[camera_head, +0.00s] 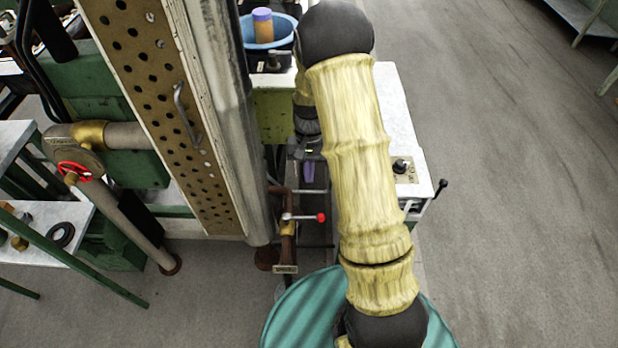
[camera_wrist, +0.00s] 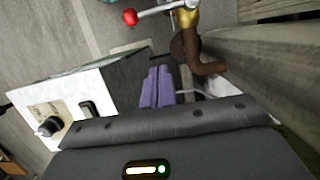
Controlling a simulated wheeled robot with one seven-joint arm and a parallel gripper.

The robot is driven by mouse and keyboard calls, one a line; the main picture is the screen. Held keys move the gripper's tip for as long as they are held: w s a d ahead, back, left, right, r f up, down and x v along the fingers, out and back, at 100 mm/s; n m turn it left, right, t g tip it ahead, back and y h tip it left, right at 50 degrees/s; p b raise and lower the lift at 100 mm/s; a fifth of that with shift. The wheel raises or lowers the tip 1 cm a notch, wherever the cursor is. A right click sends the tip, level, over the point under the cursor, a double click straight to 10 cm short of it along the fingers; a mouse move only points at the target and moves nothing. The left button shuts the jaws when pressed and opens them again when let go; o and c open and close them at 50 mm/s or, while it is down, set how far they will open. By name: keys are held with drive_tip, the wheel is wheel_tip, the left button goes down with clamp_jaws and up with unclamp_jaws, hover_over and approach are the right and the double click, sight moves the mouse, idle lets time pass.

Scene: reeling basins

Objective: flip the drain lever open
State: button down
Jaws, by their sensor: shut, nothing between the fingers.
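The drain lever (camera_head: 303,217) is a thin silver rod with a red ball at its right end. It sits on a rusty brown pipe with a brass fitting (camera_head: 287,229), just right of the tall metal post. In the wrist view the lever (camera_wrist: 155,11) shows at the top edge, its red ball to the left and the brass fitting to the right. My gripper (camera_head: 308,172) has purple fingers held together, empty. In the wrist view my gripper (camera_wrist: 157,86) points toward the lever, and a gap of floor shows between them in the picture.
A white-topped cabinet (camera_head: 396,110) with a dark knob (camera_head: 400,166) and a black-ended side lever (camera_head: 440,187) stands to the right. A perforated panel (camera_head: 165,110) and metal post stand left. A blue basin (camera_head: 282,31) is behind. Open floor lies right.

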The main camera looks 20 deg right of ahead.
sight(304, 217)
drive_tip(key=s+a+f+b, duration=0.1)
drive_tip(key=s+f, duration=0.4)
drive_tip(key=f, duration=0.2)
drive_tip(key=shift+s+a, duration=0.3)
drive_tip(key=shift+a, duration=0.1)
drive_tip(key=shift+w, duration=0.1)
drive_tip(key=shift+a, duration=0.1)
drive_tip(key=shift+s+m, duration=0.3)
drive_tip(key=shift+s, duration=0.05)
